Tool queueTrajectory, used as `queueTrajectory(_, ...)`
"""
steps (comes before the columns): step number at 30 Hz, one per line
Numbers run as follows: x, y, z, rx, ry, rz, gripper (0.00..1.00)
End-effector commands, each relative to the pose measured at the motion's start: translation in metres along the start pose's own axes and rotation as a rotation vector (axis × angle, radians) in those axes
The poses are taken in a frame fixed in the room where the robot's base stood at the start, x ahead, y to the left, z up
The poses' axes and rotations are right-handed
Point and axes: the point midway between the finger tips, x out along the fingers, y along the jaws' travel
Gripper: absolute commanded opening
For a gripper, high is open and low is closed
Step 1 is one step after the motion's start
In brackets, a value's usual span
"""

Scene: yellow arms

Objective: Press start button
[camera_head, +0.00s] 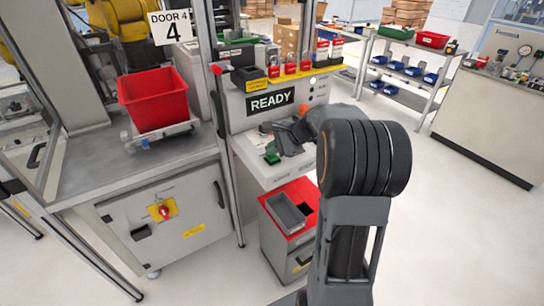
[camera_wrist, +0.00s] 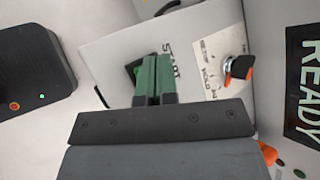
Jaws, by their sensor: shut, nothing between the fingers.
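The word START (camera_wrist: 172,62) is printed on a light panel (camera_wrist: 110,50) in the wrist view. My gripper (camera_wrist: 155,64) has green fingers, shut together with nothing between them, and their tips are just left of the START label. A dark square patch (camera_wrist: 133,72) shows beside the fingertips. The start button itself is not clearly visible and may be hidden by the fingers. I cannot tell whether the tips touch the panel. In the head view my gripper (camera_head: 271,154) is low over the console below the READY sign (camera_head: 270,101).
A dark box (camera_wrist: 35,70) with red and green lights is at left. In the head view, a red bin (camera_head: 154,98) is at left, and a grey tray (camera_head: 287,212) is on a red-topped cabinet below.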

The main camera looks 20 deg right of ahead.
Motion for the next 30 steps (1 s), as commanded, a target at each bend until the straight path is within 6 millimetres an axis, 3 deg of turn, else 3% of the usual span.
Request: queueTrajectory(30, 0.0065, 0.0048, -0.0047, 0.000, 0.000, 0.001, 0.00)
